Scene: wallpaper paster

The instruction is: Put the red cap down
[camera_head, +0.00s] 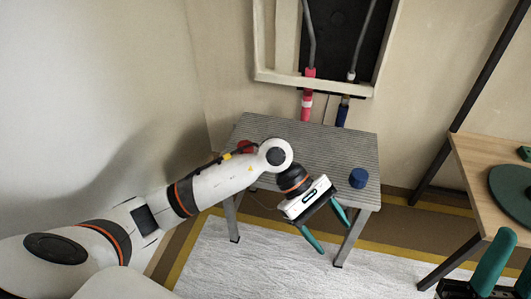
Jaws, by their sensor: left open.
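The red cap (246,146) sits at the left part of the grey striped table (330,150), partly hidden behind my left arm. A blue cap (358,177) stands on the right part of the same table. My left gripper (327,226) is open, with nothing between its teal fingers. It is at the table's front edge, to the right of the red cap and apart from it. My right gripper (508,270) shows at the bottom right corner, cut by the picture edge. Its fingers are apart and I see nothing between them.
A framed wall recess (262,76) holds two hoses above the table's back edge, one ending in a red connector (307,100), the other in a blue one (342,113). A wooden table (475,160) with a green round object (515,190) stands at the right. The middle tabletop is clear.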

